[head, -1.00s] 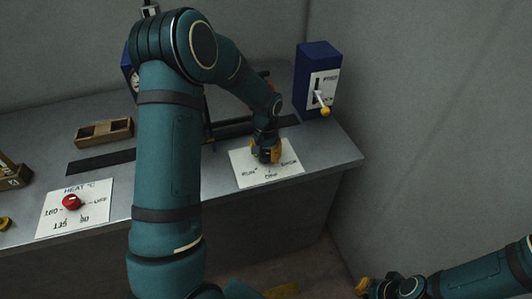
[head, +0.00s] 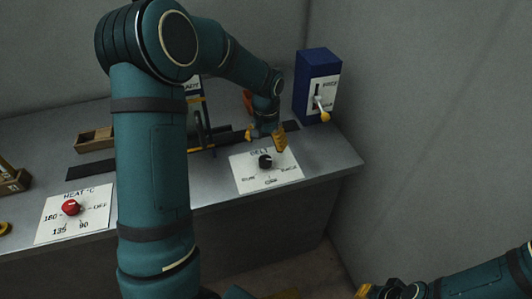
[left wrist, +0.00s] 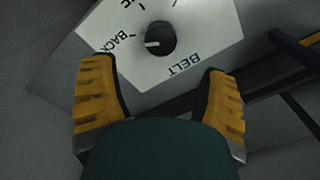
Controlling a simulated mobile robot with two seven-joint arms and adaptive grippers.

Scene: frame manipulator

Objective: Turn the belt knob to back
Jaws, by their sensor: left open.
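The belt knob (head: 265,161) is a black round knob on a white BELT plate (head: 243,176) on the bench. It also shows in the left wrist view (left wrist: 160,39), where its white pointer mark lies on the side towards the BACK label (left wrist: 117,43). My left gripper (head: 266,139) is open and empty, just behind and above the knob, apart from it. In the left wrist view its two yellow fingers (left wrist: 160,72) are spread wide, with the knob beyond the tips. My right gripper (head: 366,289) is partly cut off at the bottom edge; its jaws are unclear.
A red knob (head: 71,207) sits on a HEAT plate (head: 50,228) at the left. A blue box (head: 309,82) with a yellow-tipped lever (head: 324,112) stands behind right. A wooden tray (head: 95,139) lies at the back left. A dark upright frame stands behind my left arm.

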